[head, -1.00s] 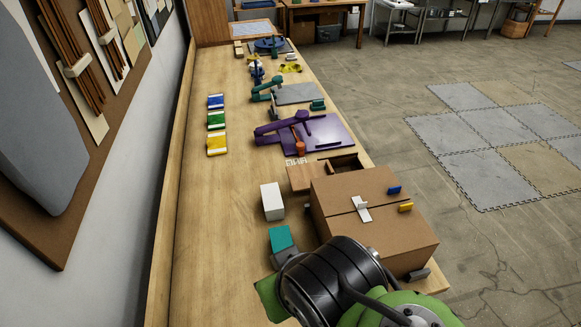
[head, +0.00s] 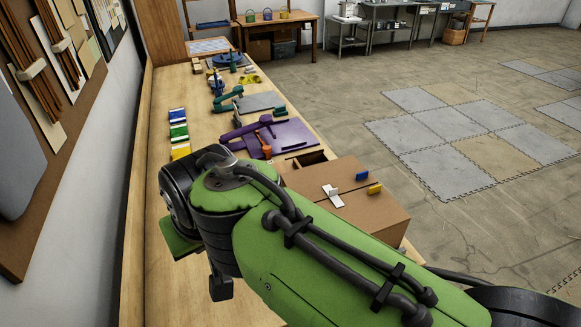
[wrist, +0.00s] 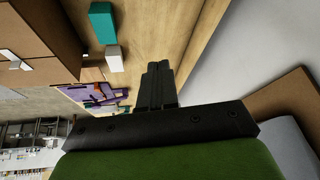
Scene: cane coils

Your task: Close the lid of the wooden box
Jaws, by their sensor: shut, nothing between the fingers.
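The wooden box (head: 325,155) shows only in part in the head view, behind the cardboard carton and beside my arm. Its top is open and its dark inside shows. The lid is hidden behind my arm in the head view now. My gripper (head: 221,287) hangs low over the near part of the bench, left of the carton and well apart from the wooden box. In the wrist view my gripper (wrist: 158,68) has its fingers together with nothing between them. I cannot make out the wooden box clearly in the wrist view.
A brown cardboard carton (head: 365,207) stands right in front of the wooden box, with a blue and a yellow piece on top. A purple board (head: 285,138) lies beyond the box. Teal (wrist: 101,20) and white (wrist: 114,58) blocks stand near the carton.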

